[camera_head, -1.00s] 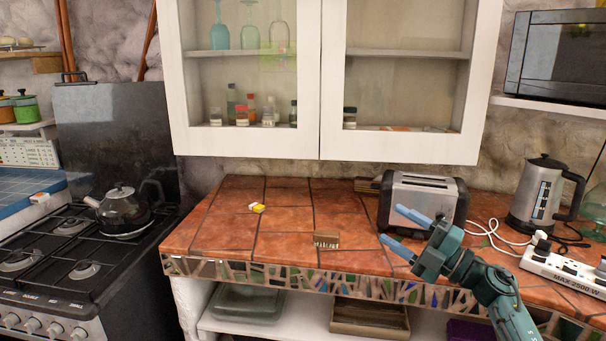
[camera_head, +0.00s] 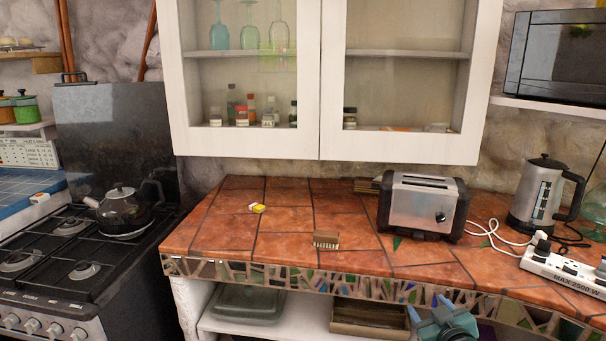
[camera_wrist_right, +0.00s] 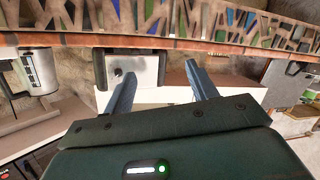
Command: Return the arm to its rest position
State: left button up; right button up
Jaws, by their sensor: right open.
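My right gripper (camera_head: 428,307) is at the bottom of the head view, low in front of the counter's mosaic edge. Only its blue fingers and part of its teal body show there. In the right wrist view its two blue fingers (camera_wrist_right: 153,62) stand apart with nothing between them. The rest of the right arm is out of the head view's frame. My left gripper is not in view.
Open shelving with trays lies below. A stove (camera_head: 75,262) stands at the left.

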jog(key=s+a+f+g+y, duration=0.1)
jog(key=s+a+f, duration=0.3)
jog(key=s, duration=0.6)
jog(key=s+a+f+g+y, duration=0.1)
jog(key=s+a+f, duration=0.3)
jog(key=s, duration=0.6)
jog(key=s+a+f+g+y, duration=0.1)
jog(key=s+a+f, duration=0.4)
jog(key=s, duration=0.5)
jog(key=shift+s+a+m+g, duration=0.3)
jog(key=shift+s+a+g, duration=0.1)
jog(key=shift+g, duration=0.4)
jog(key=shift+c, duration=0.4)
